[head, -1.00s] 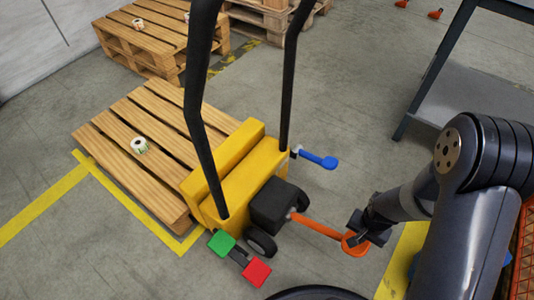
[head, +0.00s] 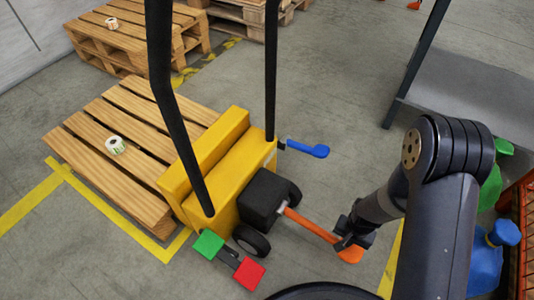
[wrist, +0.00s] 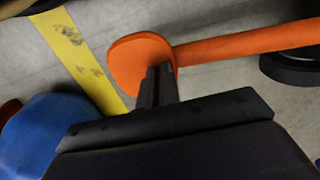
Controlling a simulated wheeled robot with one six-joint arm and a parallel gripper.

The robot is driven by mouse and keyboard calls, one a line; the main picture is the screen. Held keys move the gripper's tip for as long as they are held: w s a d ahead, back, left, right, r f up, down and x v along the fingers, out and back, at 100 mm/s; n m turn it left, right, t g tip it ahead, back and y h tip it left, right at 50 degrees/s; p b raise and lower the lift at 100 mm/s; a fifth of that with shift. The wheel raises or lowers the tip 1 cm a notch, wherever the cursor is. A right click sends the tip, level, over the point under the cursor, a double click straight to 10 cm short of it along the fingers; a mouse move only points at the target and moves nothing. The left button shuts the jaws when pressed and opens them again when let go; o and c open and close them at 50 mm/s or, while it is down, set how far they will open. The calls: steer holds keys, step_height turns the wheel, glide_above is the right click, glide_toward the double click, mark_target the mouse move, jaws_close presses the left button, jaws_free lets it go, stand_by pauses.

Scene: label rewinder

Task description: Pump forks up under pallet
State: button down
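The yellow pallet jack (head: 228,165) stands at the near end of a wooden pallet (head: 112,128) on the floor. Its forks are hidden under the pallet. An orange lever (head: 308,225) slants down from the jack's black pump block (head: 264,198) to a round knob. My gripper (head: 347,241) is at that knob, shut on the orange lever's end. In the wrist view, my dark fingers (wrist: 158,86) overlap the orange knob (wrist: 133,60); the far side of the hold is hidden.
A blue lever (head: 308,149), a green pedal (head: 208,244) and a red pedal (head: 249,273) are on the jack. A label roll (head: 115,144) sits on the pallet. A grey table (head: 465,100) and a blue container (head: 486,262) stand right. Floor between jack and table is clear.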

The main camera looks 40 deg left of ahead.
step_height(320, 180, up, 13)
steer(key=p, duration=0.8)
steer(key=shift+d+f+p, duration=0.15)
steer(key=shift+d+p, duration=0.05)
steer(key=shift+p, duration=0.2)
step_height(320, 180, down, 12)
steer(key=b, duration=0.9)
steer(key=shift+f, duration=0.15)
steer(key=shift+a+f, duration=0.1)
steer(key=shift+f, duration=0.15)
step_height(320, 180, up, 13)
steer(key=p, duration=0.9)
steer(key=shift+f, duration=0.1)
